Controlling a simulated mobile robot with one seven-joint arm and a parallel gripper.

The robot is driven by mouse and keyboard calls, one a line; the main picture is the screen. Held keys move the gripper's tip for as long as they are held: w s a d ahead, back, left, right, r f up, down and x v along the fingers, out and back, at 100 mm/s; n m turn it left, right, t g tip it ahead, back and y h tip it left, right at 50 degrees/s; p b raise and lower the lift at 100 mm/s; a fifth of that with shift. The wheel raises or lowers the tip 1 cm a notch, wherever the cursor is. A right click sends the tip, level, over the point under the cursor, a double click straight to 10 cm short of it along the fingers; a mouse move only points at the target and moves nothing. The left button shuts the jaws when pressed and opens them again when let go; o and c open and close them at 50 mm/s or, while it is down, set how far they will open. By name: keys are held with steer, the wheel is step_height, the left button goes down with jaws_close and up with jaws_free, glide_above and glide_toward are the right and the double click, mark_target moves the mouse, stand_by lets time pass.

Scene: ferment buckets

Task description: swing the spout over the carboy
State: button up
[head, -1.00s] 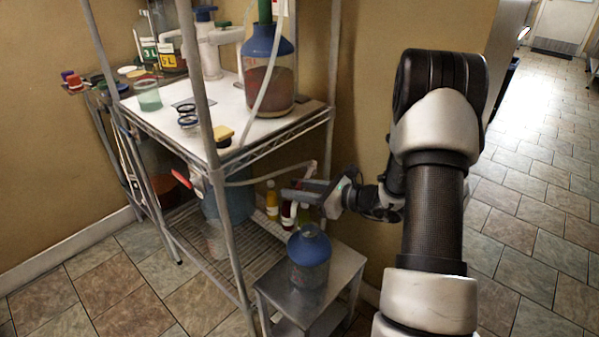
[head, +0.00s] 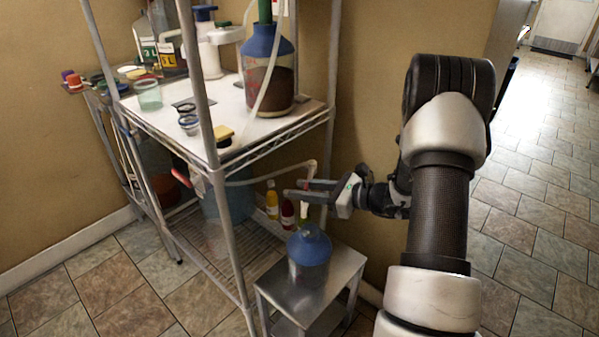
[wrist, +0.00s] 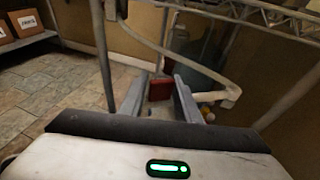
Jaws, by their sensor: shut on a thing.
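The spout (head: 275,178) is a pale pipe running right from the shelf rack and bending down at its right end. Its white lower tip (head: 304,211) shows just above the blue-topped carboy (head: 310,250) in the head view; exact alignment over the mouth is hard to tell. The carboy stands upright on a small steel stand (head: 340,270). My gripper (head: 298,189) is beside the spout's bend, its fingers pointing left. In the wrist view, a red piece (wrist: 160,90) shows between the fingers, and the spout (wrist: 190,58) passes beyond them. The gripped part is mostly hidden.
The wire rack (head: 240,240) stands left of my gripper, its post close by. Small bottles (head: 272,203) stand behind the fingers. A large blue-capped jar (head: 267,75) sits on the upper shelf. The floor at right is open.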

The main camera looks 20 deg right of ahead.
steer(key=shift+s+a+f, duration=0.15)
steer(key=shift+s, duration=0.05)
steer(key=shift+s+d+n+g+y, duration=0.15)
steer(key=shift+d+n+g+y, duration=0.05)
steer(key=shift+d, duration=0.3)
steer(key=shift+s+d+n+g+y, duration=0.15)
steer(key=shift+d+n+g+y, duration=0.05)
steer(key=shift+d, duration=0.25)
steer(key=shift+c, duration=0.2)
steer(key=o, duration=0.8)
steer(key=shift+o, duration=0.8)
steer(key=shift+w+d, duration=0.1)
steer(key=p+v, duration=0.1)
steer(key=v, duration=0.6)
steer(key=shift+p, duration=0.4)
